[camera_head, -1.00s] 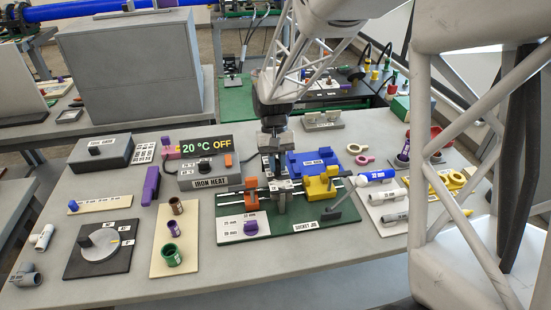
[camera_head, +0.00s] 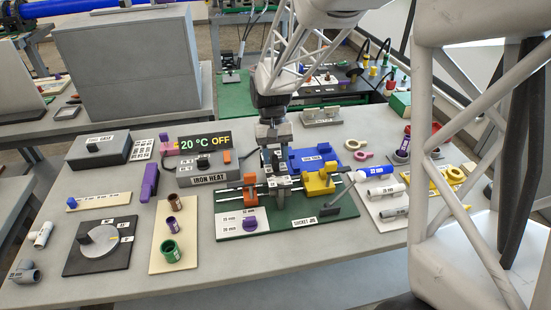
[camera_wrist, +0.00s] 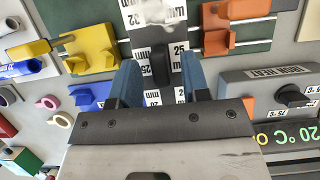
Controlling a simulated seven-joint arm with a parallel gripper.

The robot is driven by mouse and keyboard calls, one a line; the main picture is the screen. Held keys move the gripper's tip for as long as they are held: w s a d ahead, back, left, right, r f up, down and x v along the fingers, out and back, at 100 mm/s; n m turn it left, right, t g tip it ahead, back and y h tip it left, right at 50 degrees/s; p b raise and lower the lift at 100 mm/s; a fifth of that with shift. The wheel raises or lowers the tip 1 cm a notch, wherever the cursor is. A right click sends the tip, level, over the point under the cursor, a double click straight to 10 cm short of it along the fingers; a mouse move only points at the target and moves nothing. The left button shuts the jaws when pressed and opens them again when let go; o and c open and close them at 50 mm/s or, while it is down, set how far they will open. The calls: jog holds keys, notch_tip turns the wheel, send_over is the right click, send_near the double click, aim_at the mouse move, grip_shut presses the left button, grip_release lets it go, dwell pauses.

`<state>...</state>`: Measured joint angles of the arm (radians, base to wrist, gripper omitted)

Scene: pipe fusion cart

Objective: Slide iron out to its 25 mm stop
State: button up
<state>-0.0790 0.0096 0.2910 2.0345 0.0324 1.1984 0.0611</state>
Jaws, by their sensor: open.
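The iron (camera_head: 281,186) is a small grey block with a dark upright part, set across the rails of the green socket jig (camera_head: 300,233), between an orange clamp (camera_head: 250,188) and a yellow clamp (camera_head: 319,180). My gripper (camera_head: 273,163) is just behind and above it. In the wrist view my open gripper (camera_wrist: 160,75) has two blue fingers, one on each side of the dark upright part (camera_wrist: 161,66), with gaps visible. A strip with mm labels, including 25 (camera_wrist: 179,48), runs beneath. I cannot tell which stop the iron is at.
The iron heat box (camera_head: 207,170) reads 20 °C OFF, left of the jig. A blue block (camera_head: 312,158) is close behind the rails. The table front is clear.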

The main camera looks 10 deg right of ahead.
jog(key=v, duration=0.6)
jog(key=shift+r, duration=0.3)
jog(key=s+d+r+t, duration=0.1)
jog(key=s+r+t, duration=0.1)
jog(key=s, duration=0.7)
jog(key=s+d+r+t, duration=0.2)
jog(key=s, duration=0.8)
jog(key=s+d+r+t, duration=0.2)
jog(key=s+t, duration=0.1)
jog(key=s, duration=0.7)
jog(key=shift+d+r, duration=0.2)
jog(key=shift+r, duration=0.15)
